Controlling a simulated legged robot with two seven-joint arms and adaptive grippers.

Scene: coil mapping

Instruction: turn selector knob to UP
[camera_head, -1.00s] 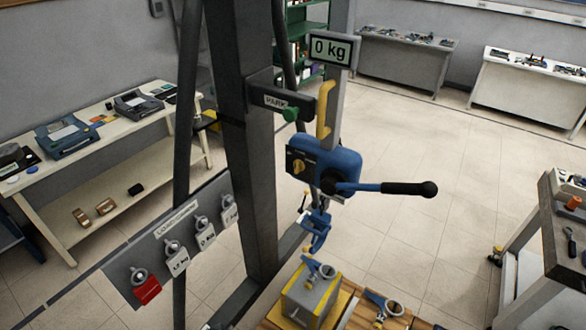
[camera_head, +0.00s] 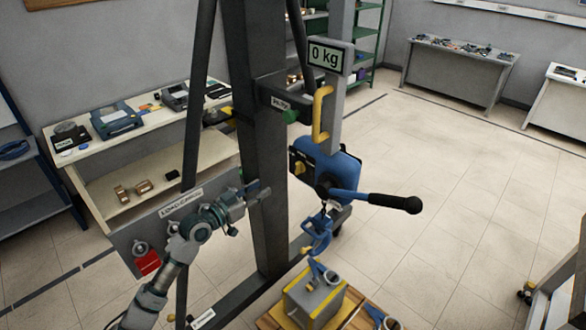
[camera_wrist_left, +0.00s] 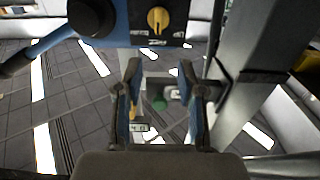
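The selector knob (camera_head: 299,168) is yellow and sits on the dark side plate of the blue hoist body (camera_head: 335,165). In the left wrist view the knob (camera_wrist_left: 157,20) shows at the top, roughly upright, on a black plate with small lettering I cannot read. My left gripper (camera_head: 262,190) is in front of the dark post, left of and a little below the knob, and apart from it. In the left wrist view its two fingers (camera_wrist_left: 163,100) are spread with nothing between them, and the knob lies beyond them. My right gripper is not in view.
A lever with a black grip (camera_head: 395,202) sticks out right of the hoist. The dark post (camera_head: 258,130) stands close to my left gripper. A blue hook (camera_head: 318,238) hangs above a grey-yellow block (camera_head: 314,300). A display (camera_head: 329,56) reads 0 kg.

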